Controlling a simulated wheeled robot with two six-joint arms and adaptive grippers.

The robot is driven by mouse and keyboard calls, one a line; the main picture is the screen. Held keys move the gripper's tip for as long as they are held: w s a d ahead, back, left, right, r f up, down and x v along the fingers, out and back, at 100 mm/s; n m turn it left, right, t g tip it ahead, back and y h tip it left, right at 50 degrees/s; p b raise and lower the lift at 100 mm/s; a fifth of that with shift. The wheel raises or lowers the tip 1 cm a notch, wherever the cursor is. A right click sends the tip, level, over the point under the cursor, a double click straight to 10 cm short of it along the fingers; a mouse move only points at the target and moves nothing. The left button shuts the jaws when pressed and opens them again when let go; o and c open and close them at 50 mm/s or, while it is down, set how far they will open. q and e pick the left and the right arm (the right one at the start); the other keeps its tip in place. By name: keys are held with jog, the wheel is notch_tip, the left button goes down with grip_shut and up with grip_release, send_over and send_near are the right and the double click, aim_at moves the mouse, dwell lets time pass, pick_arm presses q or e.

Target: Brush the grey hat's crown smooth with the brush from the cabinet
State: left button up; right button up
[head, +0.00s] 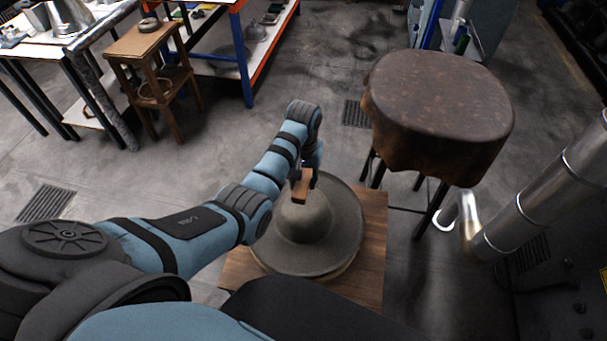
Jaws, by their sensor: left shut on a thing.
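The grey hat (335,230) lies brim down on a wooden board (372,273), with its rounded crown (303,219) facing up. My left arm reaches in from the left, and my left gripper (306,178) is over the far side of the crown. It is shut on a small brown wooden brush (302,186). The brush is at the top of the crown; I cannot tell whether it touches the felt. The gripper's fingers are mostly hidden behind the wrist and brush. My right gripper is not in view.
A metal duct (545,190) runs at the far right. A wooden stool (150,75) and workbenches are at the back left. Open concrete floor lies between.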

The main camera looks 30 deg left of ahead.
pick_arm(q)
jog(key=shift+f, duration=0.45)
notch_tip(320, 180, down, 7)
jog(key=b, duration=0.4)
jog(key=shift+r, duration=0.2)
jog(key=shift+f+b, duration=0.25)
jog(key=shift+b, duration=0.05)
jog(key=shift+r, duration=0.15)
jog(key=shift+f+b, duration=0.3)
jog(key=shift+f, duration=0.3)
